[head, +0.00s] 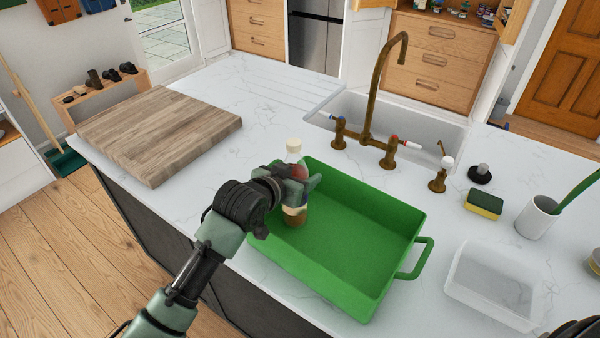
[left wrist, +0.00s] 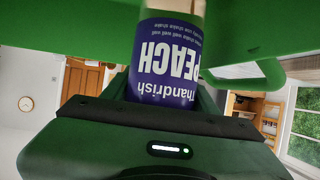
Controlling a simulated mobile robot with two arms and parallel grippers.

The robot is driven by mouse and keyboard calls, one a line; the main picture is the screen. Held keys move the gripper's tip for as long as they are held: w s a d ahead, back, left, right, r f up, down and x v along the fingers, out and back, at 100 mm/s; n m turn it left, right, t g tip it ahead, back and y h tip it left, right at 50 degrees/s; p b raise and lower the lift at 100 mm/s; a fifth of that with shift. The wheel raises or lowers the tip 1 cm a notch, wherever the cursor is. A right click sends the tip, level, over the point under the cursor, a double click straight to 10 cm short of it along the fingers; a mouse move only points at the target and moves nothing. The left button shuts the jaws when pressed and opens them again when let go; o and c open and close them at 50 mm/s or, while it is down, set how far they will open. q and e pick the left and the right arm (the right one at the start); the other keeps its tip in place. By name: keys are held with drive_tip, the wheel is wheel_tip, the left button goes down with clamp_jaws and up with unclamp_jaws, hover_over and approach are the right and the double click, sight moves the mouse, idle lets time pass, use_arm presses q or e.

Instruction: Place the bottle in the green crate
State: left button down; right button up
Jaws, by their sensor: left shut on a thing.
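A bottle (head: 293,152) with a pale cap and brownish contents stands upright at the left side of the green crate (head: 345,262). In the left wrist view the bottle's dark blue label (left wrist: 165,62) reads "PEACH" and appears upside down. My left gripper (head: 300,186) is shut on the bottle around its middle. The bottle's lower part shows against the crate's inside; I cannot tell whether its base touches the crate's floor. The rest of the crate looks empty. My right gripper is not in view.
A wooden board (head: 158,132) lies at the left of the white counter. A sink with a brass tap (head: 372,100) is behind the crate. A clear container (head: 492,284), a sponge (head: 484,204) and a white cup (head: 538,217) stand at the right.

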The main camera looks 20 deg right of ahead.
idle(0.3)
use_arm(q)
drive_tip(key=shift+c, duration=2.2)
unclamp_jaws()
drive_tip(key=shift+f, duration=0.2)
drive_tip(key=shift+r, duration=0.1)
drive_tip(key=b+v, duration=0.2)
drive_tip(key=v, duration=1)
